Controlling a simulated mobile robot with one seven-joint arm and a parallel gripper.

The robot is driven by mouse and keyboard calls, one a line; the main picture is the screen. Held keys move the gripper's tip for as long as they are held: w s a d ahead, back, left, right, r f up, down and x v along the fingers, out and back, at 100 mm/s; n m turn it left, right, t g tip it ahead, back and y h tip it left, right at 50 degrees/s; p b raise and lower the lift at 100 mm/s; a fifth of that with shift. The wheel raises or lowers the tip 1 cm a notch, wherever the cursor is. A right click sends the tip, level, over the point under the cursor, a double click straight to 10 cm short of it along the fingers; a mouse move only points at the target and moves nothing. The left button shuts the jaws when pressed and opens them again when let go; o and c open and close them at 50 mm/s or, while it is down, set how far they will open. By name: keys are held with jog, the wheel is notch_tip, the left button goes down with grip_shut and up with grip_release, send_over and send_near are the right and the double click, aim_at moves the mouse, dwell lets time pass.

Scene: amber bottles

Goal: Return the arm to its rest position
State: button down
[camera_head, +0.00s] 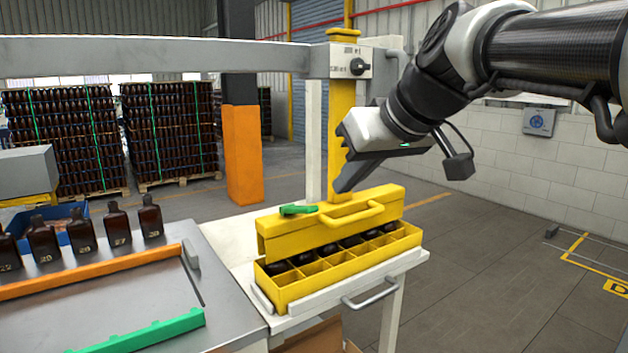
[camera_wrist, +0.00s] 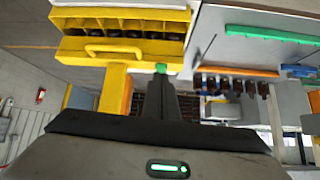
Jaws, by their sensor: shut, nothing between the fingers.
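My gripper (camera_head: 347,184) hangs in the air above the yellow divided crate (camera_head: 338,276), near the yellow post (camera_head: 341,120). Its fingers are shut with nothing between them. In the wrist view my gripper (camera_wrist: 161,82) shows its fingers together, pointing toward the crate side. The crate stands on a white side stand and holds several dark bottles in its back row. The front row of compartments looks empty. The crate also shows at the top of the wrist view (camera_wrist: 122,20).
Several amber bottles (camera_head: 118,224) stand on the metal table (camera_head: 240,340) behind an orange rail (camera_head: 95,273). A green rail (camera_head: 140,333) lies in front. A grey beam (camera_head: 200,57) spans above the table to the yellow post.

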jog(key=s+d+f+m+g+h+p, duration=0.1)
jog(key=s+d+f+m+h, duration=0.2)
jog(key=s+f, duration=0.7)
jog(key=s+d+f+m+g+h, duration=0.1)
jog(key=s+d+f+m+h, duration=0.15)
jog(key=s+d+f, duration=0.55)
notch_tip(320, 180, up, 13)
jog(key=s+a+p, duration=0.1)
jog(key=a+p, duration=0.1)
jog(key=p, duration=1.2)
jog(key=shift+a+y, duration=0.25)
jog(key=shift+y, duration=0.2)
